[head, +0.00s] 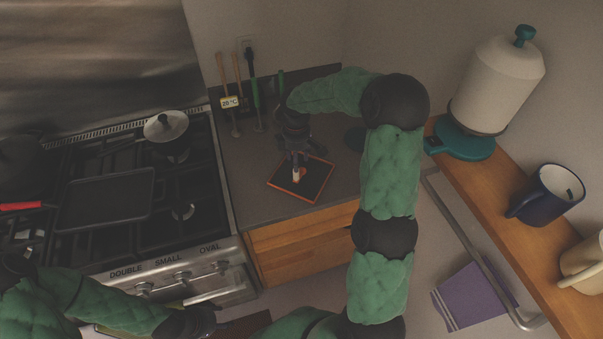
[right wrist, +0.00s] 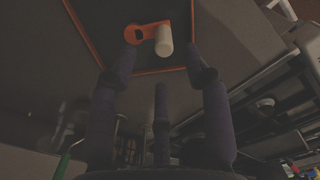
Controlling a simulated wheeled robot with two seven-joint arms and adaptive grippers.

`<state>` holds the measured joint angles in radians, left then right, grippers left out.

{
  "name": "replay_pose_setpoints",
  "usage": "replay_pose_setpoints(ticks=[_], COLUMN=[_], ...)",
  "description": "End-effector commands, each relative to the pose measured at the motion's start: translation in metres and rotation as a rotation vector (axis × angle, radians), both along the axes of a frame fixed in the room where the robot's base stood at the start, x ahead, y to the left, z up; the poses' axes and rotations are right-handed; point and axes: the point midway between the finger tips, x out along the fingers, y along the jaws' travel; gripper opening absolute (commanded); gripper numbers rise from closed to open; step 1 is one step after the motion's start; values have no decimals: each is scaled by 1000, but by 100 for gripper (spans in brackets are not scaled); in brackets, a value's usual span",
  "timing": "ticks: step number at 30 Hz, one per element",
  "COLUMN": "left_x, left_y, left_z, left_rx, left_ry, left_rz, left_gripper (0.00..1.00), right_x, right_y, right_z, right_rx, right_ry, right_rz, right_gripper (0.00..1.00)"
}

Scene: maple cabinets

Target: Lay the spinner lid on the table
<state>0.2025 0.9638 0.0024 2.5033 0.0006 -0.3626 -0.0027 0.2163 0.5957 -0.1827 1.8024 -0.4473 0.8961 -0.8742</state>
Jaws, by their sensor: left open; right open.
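What looks like the spinner lid (head: 287,190) is a dark square with an orange rim, lying on the grey counter right of the stove. In the right wrist view, the lid (right wrist: 90,14) carries an orange crank (right wrist: 137,34) with a white knob (right wrist: 164,41). My right gripper (head: 297,168) points down over the lid's crank. In its wrist view the right gripper (right wrist: 162,68) is open, with its fingers spread around the knob and no clear contact. My left gripper (head: 203,321) is low at the bottom left, in front of the stove, and holds nothing visible.
Utensils (head: 252,90) hang on the back wall. A wooden shelf (head: 530,245) at right bears a white-and-teal dispenser (head: 498,85) and a navy mug (head: 550,195). Counter around the lid is mostly clear.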

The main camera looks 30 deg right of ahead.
Motion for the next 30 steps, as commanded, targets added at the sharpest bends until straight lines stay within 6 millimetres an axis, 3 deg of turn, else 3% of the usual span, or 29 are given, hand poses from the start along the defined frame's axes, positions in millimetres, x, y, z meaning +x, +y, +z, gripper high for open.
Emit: replay_pose_setpoints(ticks=[7,15,26,30], left_x=[0,0,0,0], left_y=[0,0,0,0], left_z=[-2,-6,-7,-7], left_rx=[0,0,0,0], left_ry=[0,0,0,0], left_rz=[0,0,0,0], left_gripper=[57,57,57,57], right_x=[-1,-1,0,0], right_y=[2,6,5,5], right_z=[-17,-54,-61,-61], right_rx=[1,2,1,2], right_ry=[2,1,-2,-1], right_rz=[0,0,-1,-1], right_gripper=[49,49,49,9])
